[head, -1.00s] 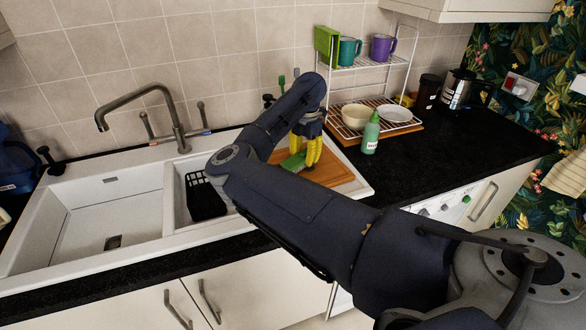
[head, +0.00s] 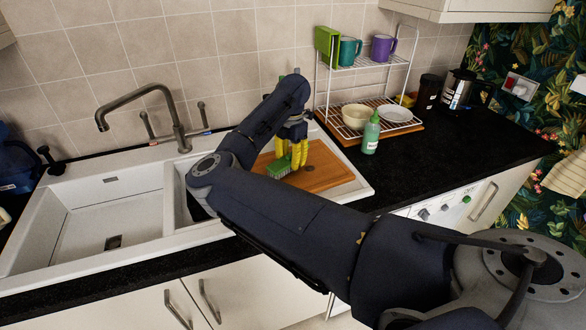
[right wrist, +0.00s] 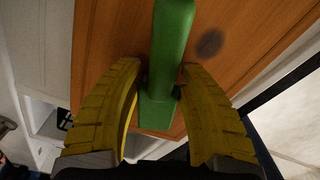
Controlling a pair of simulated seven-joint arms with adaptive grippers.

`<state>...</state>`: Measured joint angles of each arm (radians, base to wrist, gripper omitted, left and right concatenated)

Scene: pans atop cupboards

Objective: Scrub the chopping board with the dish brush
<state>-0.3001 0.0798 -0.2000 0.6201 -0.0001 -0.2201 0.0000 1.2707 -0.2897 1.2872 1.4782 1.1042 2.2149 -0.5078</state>
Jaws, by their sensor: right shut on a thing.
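The wooden chopping board (head: 325,172) lies on the white drainer to the right of the sink. A dark round stain shows on the board (right wrist: 262,50) in the right wrist view. My right gripper (head: 293,156) has yellow fingers shut on the green dish brush (head: 283,170). In the right wrist view the brush's green handle (right wrist: 168,60) runs between the two fingers (right wrist: 160,92). The brush head is low at the board's left part; whether its bristles touch the wood I cannot tell. My right arm hides part of the board. My left gripper is not in view.
A white double sink (head: 110,210) with a grey tap (head: 150,95) is on the left. A green soap bottle (head: 371,135) stands behind the board on the right, near a white dish rack (head: 350,70) with mugs and bowls.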

